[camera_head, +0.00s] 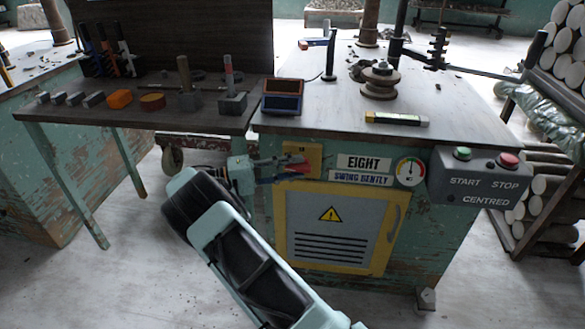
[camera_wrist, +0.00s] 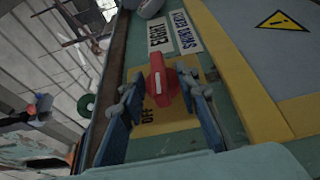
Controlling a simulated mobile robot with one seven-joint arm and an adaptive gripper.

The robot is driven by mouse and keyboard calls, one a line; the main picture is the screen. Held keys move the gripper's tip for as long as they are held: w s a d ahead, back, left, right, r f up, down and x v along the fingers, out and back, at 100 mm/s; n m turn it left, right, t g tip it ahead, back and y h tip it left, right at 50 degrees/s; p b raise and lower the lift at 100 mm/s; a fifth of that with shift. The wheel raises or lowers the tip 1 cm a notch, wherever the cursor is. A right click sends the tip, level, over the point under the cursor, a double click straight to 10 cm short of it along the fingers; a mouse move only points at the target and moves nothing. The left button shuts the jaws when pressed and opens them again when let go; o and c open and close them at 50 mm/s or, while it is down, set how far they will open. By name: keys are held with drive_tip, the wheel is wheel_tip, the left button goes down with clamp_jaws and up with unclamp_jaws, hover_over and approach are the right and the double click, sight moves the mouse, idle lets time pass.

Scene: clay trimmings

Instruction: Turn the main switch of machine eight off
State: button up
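The main switch is a red knob (camera_wrist: 165,84) with a white mark, on a yellow plate (camera_wrist: 183,122) with an "OFF" label in the wrist view. Labels next to it read "EIGHT" (camera_head: 364,163) and "SWING GENTLY". In the head view the plate (camera_head: 289,155) is on the machine's front, left of these labels, and the knob is largely hidden by my gripper. My gripper (camera_wrist: 160,93) is open, with a blue finger on each side of the knob. I cannot tell whether either finger touches it.
A grey START/STOP box (camera_head: 479,177) juts out at the machine's front right. A gauge (camera_head: 410,171) and a yellow-framed panel (camera_head: 332,235) are near the switch. A side table (camera_head: 130,117) with tools stands left. The floor in front is clear.

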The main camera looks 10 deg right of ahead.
drive_tip(key=a, duration=1.2)
drive_tip(key=shift+s, duration=0.45)
